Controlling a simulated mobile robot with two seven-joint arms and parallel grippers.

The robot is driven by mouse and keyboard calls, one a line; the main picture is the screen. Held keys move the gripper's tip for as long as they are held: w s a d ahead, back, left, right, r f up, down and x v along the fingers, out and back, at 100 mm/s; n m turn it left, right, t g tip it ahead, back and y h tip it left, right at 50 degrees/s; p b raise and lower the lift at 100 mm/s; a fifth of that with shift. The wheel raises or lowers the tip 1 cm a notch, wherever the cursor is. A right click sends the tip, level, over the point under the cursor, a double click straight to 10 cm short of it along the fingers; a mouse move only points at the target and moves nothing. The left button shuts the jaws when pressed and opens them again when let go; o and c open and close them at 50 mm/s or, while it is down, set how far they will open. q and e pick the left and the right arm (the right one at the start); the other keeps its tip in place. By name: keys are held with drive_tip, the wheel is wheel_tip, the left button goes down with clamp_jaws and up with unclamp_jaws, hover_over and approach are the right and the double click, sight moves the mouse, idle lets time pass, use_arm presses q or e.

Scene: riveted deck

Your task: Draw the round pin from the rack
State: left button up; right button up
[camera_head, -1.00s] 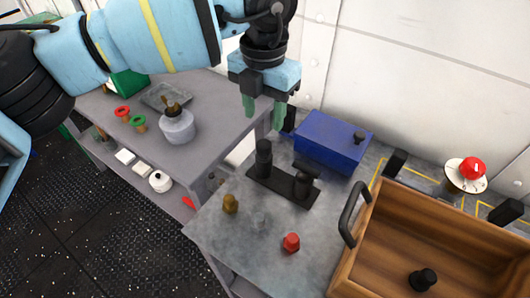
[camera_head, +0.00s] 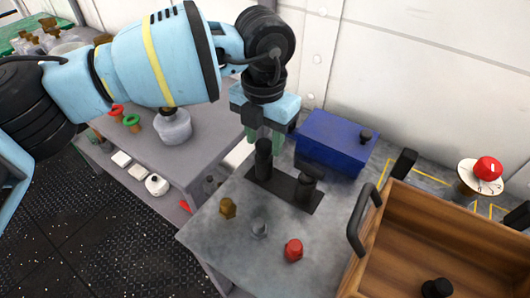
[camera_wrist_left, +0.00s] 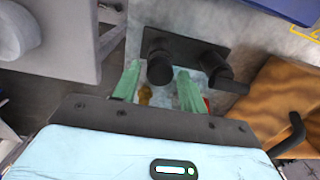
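The black rack plate (camera_head: 283,188) lies on the grey worktop with two upright black posts. The taller, left post (camera_head: 263,158) looks like the round pin; the other post (camera_head: 304,188) is shorter and thicker. My left gripper (camera_head: 265,133) points down just above and behind the left post. In the left wrist view my green fingers (camera_wrist_left: 157,74) are apart, with the left post's top (camera_wrist_left: 160,70) seen between them. I cannot tell whether they touch it. The other post (camera_wrist_left: 214,66) is to the right. My right gripper is in neither view.
A blue box (camera_head: 335,143) stands behind the rack. A wooden crate (camera_head: 440,225) with a black handle is at right. Brown (camera_head: 228,208), grey (camera_head: 259,228) and red (camera_head: 293,250) pieces stand in front. A red-topped dial (camera_head: 487,170) is near the wall.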

use_arm(q)
drive_tip(key=c, duration=0.7)
drive_tip(key=shift+r, duration=0.25)
drive_tip(key=shift+c, duration=0.2)
drive_tip(key=shift+r+p, duration=2.15)
drive_tip(key=shift+r, duration=1.7)
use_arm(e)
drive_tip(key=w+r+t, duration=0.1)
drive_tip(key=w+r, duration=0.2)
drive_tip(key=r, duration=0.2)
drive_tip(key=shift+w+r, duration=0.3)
use_arm(q)
drive_tip(key=shift+a, duration=0.1)
